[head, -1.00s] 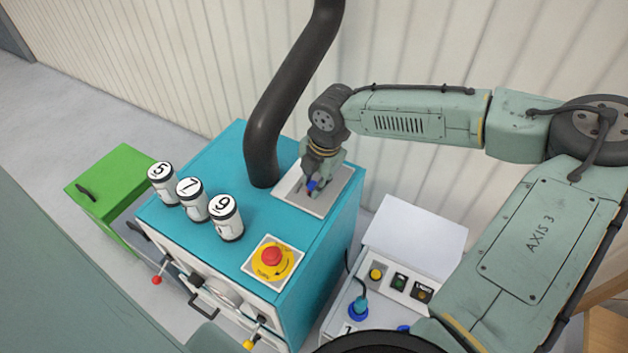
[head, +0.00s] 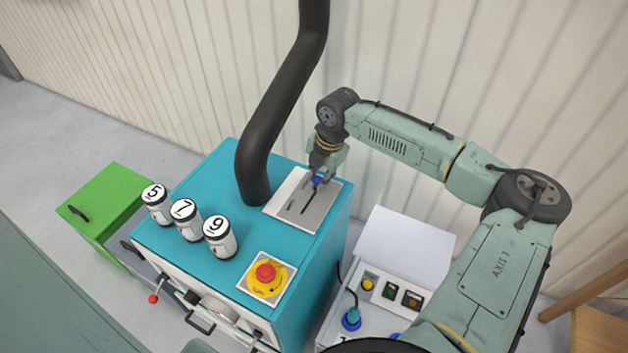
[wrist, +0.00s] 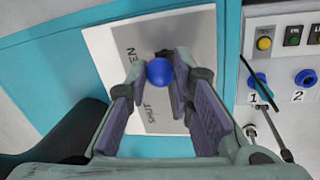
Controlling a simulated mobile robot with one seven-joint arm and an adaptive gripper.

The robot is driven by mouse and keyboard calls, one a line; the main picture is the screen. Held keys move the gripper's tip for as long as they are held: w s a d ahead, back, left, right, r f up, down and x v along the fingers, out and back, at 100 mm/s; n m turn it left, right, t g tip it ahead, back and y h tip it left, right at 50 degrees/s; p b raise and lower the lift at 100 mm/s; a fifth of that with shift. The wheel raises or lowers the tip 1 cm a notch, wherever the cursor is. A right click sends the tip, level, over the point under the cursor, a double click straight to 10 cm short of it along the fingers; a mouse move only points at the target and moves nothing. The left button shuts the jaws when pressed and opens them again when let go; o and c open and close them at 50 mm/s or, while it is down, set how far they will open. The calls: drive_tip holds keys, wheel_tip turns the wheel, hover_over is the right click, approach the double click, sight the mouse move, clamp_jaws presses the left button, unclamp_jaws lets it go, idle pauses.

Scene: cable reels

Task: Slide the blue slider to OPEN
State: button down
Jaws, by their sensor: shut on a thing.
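The blue slider (head: 318,179) is a round blue knob on a pale metal plate (head: 290,197) on top of the teal cabinet. A dark slot runs from it toward the front of the plate, and the knob is at the slot's far end. My gripper (head: 321,174) is shut on the knob from above. In the wrist view the blue slider (wrist: 159,72) sits between the two fingers of my gripper (wrist: 159,66). There the plate (wrist: 100,45) shows "SHUT" near the bottom and the letters "EN" higher up, close to the knob; the rest of that word is hidden.
A thick black pipe (head: 270,135) rises beside the plate. Three numbered canisters (head: 187,222) and a red stop button (head: 266,272) stand on the teal cabinet (head: 200,185). A control box (head: 385,290) is at the right, a ribbed wall (head: 420,60) behind.

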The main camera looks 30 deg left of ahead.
drive_tip(key=shift+w+r, duration=0.15)
drive_tip(key=shift+w, duration=0.15)
drive_tip(key=c, duration=1.7)
unclamp_jaws()
drive_tip(key=o, duration=0.3)
drive_tip(key=shift+s, duration=0.1)
wheel_tip(320, 180, up, 12)
drive_tip(key=d, duration=0.2)
drive_tip(key=shift+s+d+f, duration=0.15)
drive_tip(key=shift+f, duration=0.05)
